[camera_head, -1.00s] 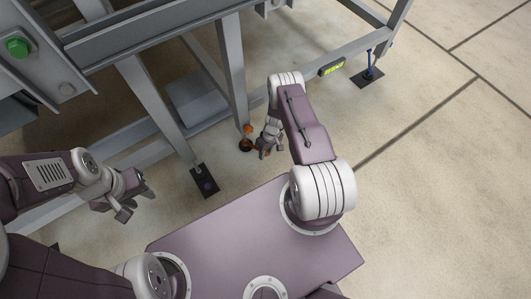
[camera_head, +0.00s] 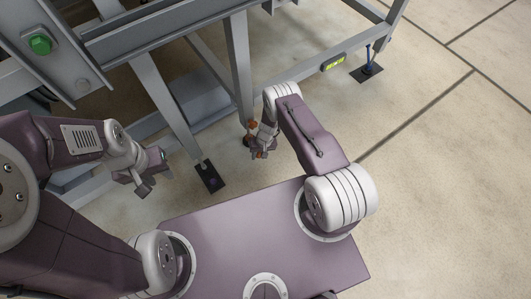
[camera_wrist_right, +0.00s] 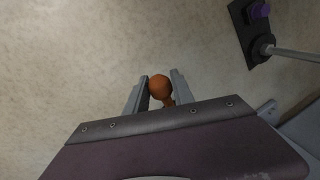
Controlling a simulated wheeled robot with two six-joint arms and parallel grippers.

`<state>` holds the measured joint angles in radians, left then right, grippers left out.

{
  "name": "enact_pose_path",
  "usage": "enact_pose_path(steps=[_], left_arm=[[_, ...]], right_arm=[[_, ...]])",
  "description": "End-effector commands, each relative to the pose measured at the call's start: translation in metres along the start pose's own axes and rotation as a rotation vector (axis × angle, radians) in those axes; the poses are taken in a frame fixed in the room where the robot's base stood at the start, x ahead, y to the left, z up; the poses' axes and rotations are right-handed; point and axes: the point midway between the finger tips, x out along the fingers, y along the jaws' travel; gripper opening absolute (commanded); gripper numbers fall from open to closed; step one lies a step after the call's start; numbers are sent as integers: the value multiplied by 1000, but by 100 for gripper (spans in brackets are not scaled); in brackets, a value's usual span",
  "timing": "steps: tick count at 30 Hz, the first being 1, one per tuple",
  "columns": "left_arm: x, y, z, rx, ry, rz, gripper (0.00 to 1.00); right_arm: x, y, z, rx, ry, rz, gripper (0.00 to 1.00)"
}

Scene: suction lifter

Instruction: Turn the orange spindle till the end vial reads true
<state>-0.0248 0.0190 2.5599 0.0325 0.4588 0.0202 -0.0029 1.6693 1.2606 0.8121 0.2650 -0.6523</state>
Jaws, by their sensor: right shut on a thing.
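The orange spindle (camera_head: 253,125) stands at the foot of a grey frame leg; my right gripper (camera_head: 259,150) partly hides it in the head view. In the right wrist view its round orange top (camera_wrist_right: 160,87) sits between the two fingers of my right gripper (camera_wrist_right: 160,77), which is shut on it. The end vial (camera_head: 334,62) is a small yellow-green window on the lower frame rail, to the right of the spindle. Its bubble is too small to read. My left gripper (camera_head: 154,181) is empty and open, left of the spindle, clear of the frame.
A blue spindle (camera_head: 369,60) stands at the right foot. A green button (camera_head: 40,44) is at upper left. Floor at right is clear.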

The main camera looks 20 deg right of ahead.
Motion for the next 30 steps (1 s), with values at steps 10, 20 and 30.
enact_pose_path(steps=[10,20,30], left_arm=[[-5,0,0,0,0,0,36],[-5,0,0,0,0,0,36],[-7,0,-1,0,0,0,36]], right_arm=[[1,-7,1,48,8,0,0],[1,-7,1,48,8,0,43],[-1,-7,1,47,9,0,51]])
